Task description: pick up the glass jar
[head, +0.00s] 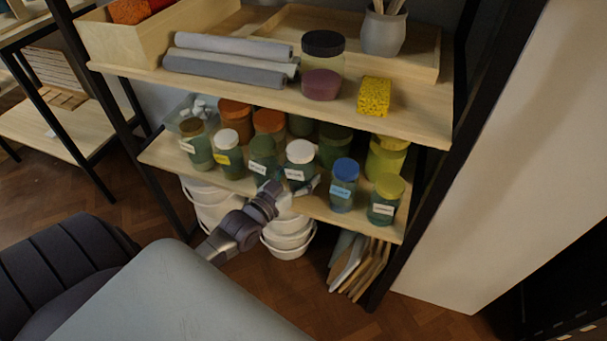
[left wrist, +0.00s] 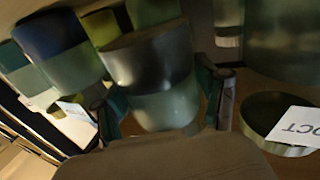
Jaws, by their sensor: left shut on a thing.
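Several glass jars with coloured lids stand on the middle shelf. My left gripper (head: 293,187) reaches in from the front, low at the jar with the white lid (head: 300,153), which bears a white label. In the left wrist view my left gripper (left wrist: 165,103) has one finger on each side of this jar (left wrist: 155,70), whose lid looks grey in the shade. It is shut on the jar, which looks upright at shelf level. Whether its base touches the shelf is hidden. My right gripper is not in view.
The upper shelf (head: 420,122) overhangs, holding a dark-lidded jar (head: 322,65) and a yellow sponge (head: 374,97). White buckets (head: 288,240) stand below.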

